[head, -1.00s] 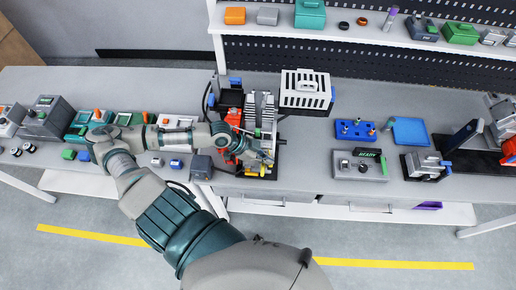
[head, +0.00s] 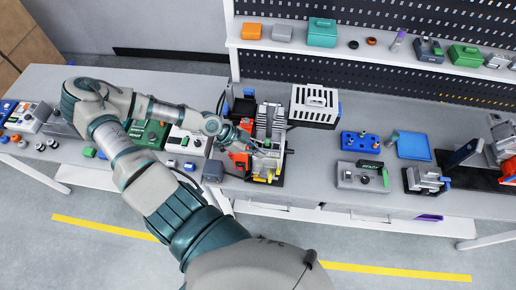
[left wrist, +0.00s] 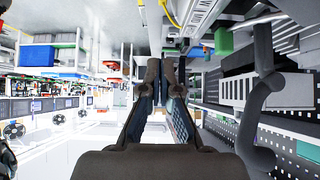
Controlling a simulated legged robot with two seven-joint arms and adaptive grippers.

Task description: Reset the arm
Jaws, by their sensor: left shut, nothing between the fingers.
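My left arm comes up from the bottom of the head view, bends at the left and reaches right over the workbench (head: 300,196). My left gripper (head: 263,150) is at the grey, red and black machine (head: 270,122) in the middle of the bench. It is shut and empty; I cannot tell whether it touches the machine. In the left wrist view the two dark fingers (left wrist: 166,75) are close together with nothing between them. My right gripper is not in view.
A white slotted box (head: 314,105) stands right of the machine. Beyond are a blue block (head: 360,144), a blue tray (head: 413,146) and a grey control box (head: 362,178). A shelf (head: 380,58) with several small parts runs along the back. Several devices lie beneath and left of my arm.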

